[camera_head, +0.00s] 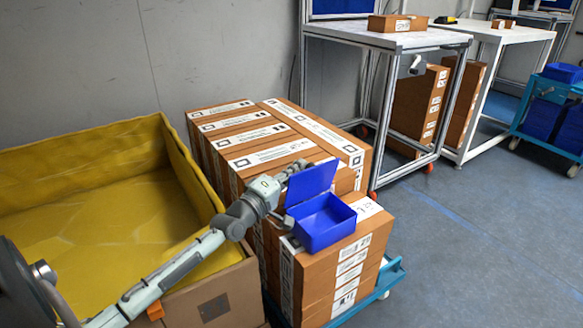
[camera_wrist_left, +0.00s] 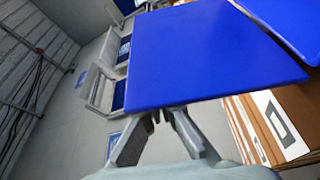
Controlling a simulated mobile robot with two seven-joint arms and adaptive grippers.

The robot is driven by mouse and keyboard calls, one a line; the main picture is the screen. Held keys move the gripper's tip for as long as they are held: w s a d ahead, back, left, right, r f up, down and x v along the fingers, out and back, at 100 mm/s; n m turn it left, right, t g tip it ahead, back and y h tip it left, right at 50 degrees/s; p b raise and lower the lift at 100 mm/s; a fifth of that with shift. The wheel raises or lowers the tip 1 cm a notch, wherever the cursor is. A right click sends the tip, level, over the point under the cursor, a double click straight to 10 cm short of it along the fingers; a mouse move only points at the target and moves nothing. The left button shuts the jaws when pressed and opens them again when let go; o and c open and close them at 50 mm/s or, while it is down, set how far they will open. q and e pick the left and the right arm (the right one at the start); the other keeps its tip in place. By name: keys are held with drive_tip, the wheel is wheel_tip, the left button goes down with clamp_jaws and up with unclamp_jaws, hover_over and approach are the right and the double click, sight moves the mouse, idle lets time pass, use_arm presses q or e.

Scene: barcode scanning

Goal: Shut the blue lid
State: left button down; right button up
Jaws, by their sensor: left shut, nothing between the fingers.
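The blue box (camera_head: 322,222) stands open on top of a stack of cardboard boxes in the head view. Its blue lid (camera_head: 311,182) is raised and stands roughly upright at the box's back left. In the left wrist view the lid (camera_wrist_left: 205,55) fills much of the upper picture. My left gripper (camera_head: 288,172) is beside the lid's outer, left side, its fingertips partly hidden by the lid. In the wrist view its fingers (camera_wrist_left: 164,115) are together and empty, close to the lid's edge; I cannot tell whether they touch it. My right gripper is not in view.
A large yellow-lined bin (camera_head: 110,190) stands at the left, under my left arm. Cardboard boxes (camera_head: 260,135) are stacked behind the blue box, on a blue cart (camera_head: 392,275). White-topped tables (camera_head: 385,37) stand at the back. The floor at right is clear.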

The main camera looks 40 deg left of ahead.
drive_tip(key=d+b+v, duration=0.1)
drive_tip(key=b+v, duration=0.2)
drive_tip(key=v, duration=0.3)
use_arm(q)
drive_tip(key=s+d+f+m+t+h+b, duration=0.1)
drive_tip(key=s+d+f+m+h, duration=0.1)
drive_tip(key=d+m, duration=0.2)
drive_tip(key=s+d+f+m+h+b, duration=0.1)
drive_tip(key=d+m, duration=0.4)
drive_tip(key=m, duration=0.6)
drive_tip(key=shift+s+f+t+h, duration=0.4)
drive_tip(key=shift+f+h, duration=0.5)
drive_tip(key=shift+h, duration=0.3)
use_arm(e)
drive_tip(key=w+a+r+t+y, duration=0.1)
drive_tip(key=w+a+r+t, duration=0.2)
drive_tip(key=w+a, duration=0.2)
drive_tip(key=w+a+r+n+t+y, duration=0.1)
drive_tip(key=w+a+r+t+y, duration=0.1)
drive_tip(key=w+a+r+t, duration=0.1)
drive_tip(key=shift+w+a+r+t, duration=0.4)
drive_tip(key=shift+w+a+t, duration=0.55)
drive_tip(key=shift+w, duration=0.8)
